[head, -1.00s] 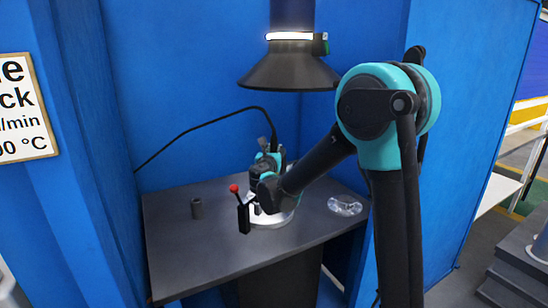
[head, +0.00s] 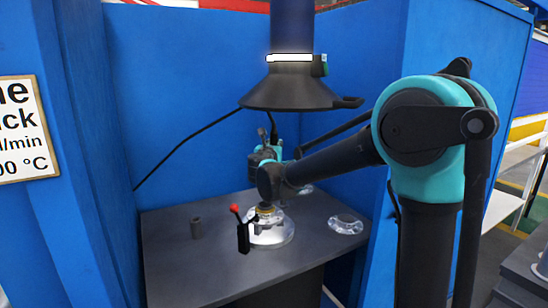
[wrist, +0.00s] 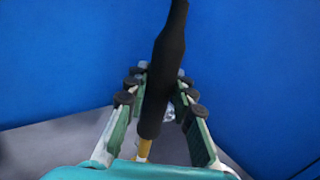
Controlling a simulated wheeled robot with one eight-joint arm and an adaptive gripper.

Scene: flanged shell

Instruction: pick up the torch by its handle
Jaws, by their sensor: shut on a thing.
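The torch (wrist: 166,75) is a black, tapered handle with a thin cable end at the top and a yellow part at its lower end in the wrist view. My gripper (wrist: 160,88) has its fingers on both sides of the handle and is shut on it. In the head view my gripper (head: 264,150) holds the torch above the back of the dark table. My own wrist and the gripper hide most of the torch there.
A silver flanged piece (head: 272,238) sits on the table (head: 190,268), behind a black lever with a red knob (head: 236,209). A dark extraction hood (head: 292,92) hangs above. Blue walls enclose the back.

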